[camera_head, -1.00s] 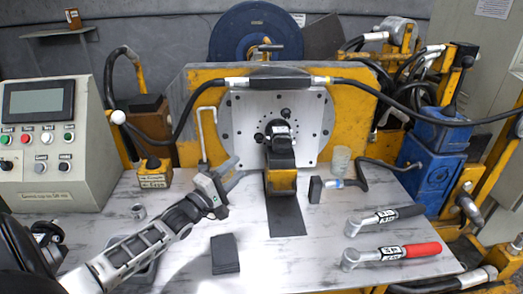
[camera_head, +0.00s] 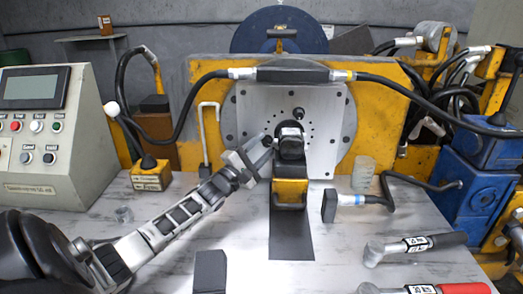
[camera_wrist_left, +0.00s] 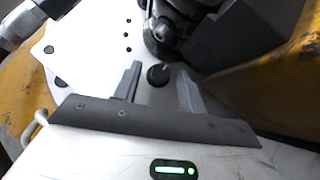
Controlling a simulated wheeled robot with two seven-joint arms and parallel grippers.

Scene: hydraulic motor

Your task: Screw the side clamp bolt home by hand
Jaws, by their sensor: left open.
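The dark motor (camera_head: 290,143) sits at the middle of the round-holed light plate (camera_head: 322,150), above a yellow block (camera_head: 290,194). My left gripper (camera_head: 262,152) reaches in from the left and is close to the motor's left side. In the left wrist view, the open fingers of my left gripper (camera_wrist_left: 159,78) stand on either side of a small dark round bolt head (camera_wrist_left: 158,75), with gaps on both sides. It appears to be the side clamp bolt. In the head view the bolt is too small or hidden to make out. My right gripper is not in view.
Two torque wrenches (camera_head: 415,246) lie at the front right. A dark block (camera_head: 210,271) stands at the front, and a clear cup (camera_head: 363,174) is right of the plate. A hooked rod (camera_head: 206,140) stands left of the plate. A black hose (camera_head: 395,90) arches above.

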